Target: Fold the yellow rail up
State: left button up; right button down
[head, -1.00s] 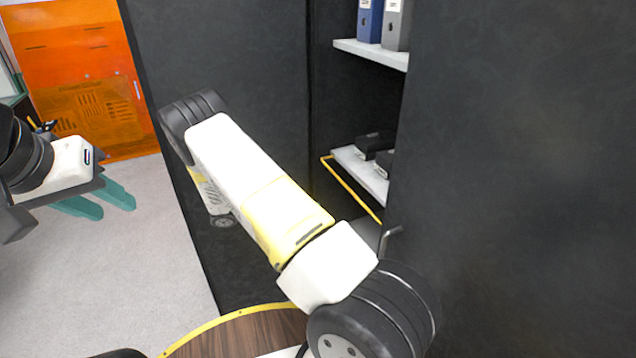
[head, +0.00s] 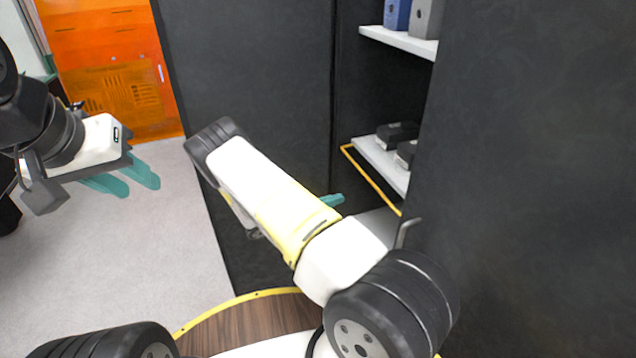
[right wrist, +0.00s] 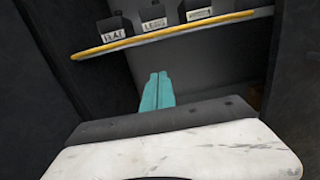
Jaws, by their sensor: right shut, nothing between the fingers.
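The yellow rail (head: 372,181) runs along the front of the lower shelf in the dark cabinet; its far corner bends back towards the shelf. In the right wrist view the rail (right wrist: 165,36) crosses the top, in front of labelled boxes. My right gripper (head: 333,199) is mostly hidden behind my right arm in the head view; only a teal fingertip shows. In the right wrist view its fingers (right wrist: 158,92) are together, empty, and appear below the rail, apart from it. My left gripper (head: 130,178) hangs over the floor at the left, fingers apart and empty.
The lower shelf (head: 378,160) bears dark boxes (head: 397,133). An upper shelf (head: 398,40) holds binders (head: 427,18). Dark panels (head: 530,180) flank the opening closely. An orange cabinet (head: 110,65) stands at far left, with free floor (head: 130,260) before it. A wooden round top (head: 250,322) is below.

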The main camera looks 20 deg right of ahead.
jog(key=d+r, duration=0.4)
jog(key=d, duration=0.3)
jog(key=shift+w+d+r, duration=0.15)
jog(key=shift+w+d, duration=0.05)
jog(key=shift+w, duration=0.1)
jog(key=shift+r+y, duration=0.25)
jog(key=shift+y, duration=0.15)
